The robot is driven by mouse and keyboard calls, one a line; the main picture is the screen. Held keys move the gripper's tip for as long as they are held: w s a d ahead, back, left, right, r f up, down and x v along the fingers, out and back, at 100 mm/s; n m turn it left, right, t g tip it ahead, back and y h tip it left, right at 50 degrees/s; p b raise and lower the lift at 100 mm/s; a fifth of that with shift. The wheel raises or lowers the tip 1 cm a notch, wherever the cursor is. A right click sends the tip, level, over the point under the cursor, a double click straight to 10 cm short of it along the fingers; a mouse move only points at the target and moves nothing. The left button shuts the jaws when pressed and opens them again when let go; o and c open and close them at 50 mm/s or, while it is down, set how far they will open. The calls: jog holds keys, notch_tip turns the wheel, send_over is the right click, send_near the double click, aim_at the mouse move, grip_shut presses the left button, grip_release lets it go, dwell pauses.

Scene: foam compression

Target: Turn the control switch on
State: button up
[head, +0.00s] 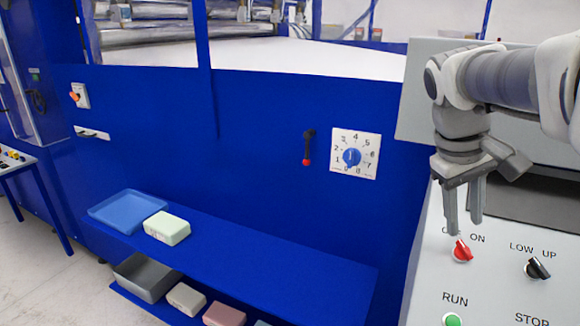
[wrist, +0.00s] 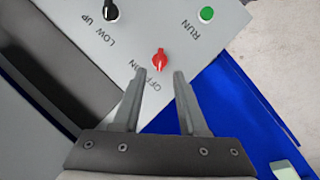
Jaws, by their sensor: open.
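The control switch is a red rotary knob (head: 462,251) on the sloped grey control panel at the right, below an OFF/ON label that my gripper partly covers. In the wrist view the red knob (wrist: 159,60) shows just beyond the gap between my fingertips. I cannot tell for sure which word it points to. My gripper (head: 463,222) is open and empty, pointing down at the knob from above. The fingers (wrist: 160,74) stand on either side of the line to the knob, and no contact with it is visible.
A black LOW/UP knob (head: 538,267) and a green RUN button (head: 452,320) sit near the red knob on the panel. A blue wall holds a numbered dial (head: 354,155) and a red-tipped lever (head: 307,148). A blue shelf (head: 270,255) carries a tray and a foam block.

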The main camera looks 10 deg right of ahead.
aim_at(465, 248)
jog(key=x, duration=0.6)
jog(key=shift+f+b, duration=0.1)
jog(key=shift+b, duration=0.25)
jog(key=shift+c, duration=0.4)
grip_shut()
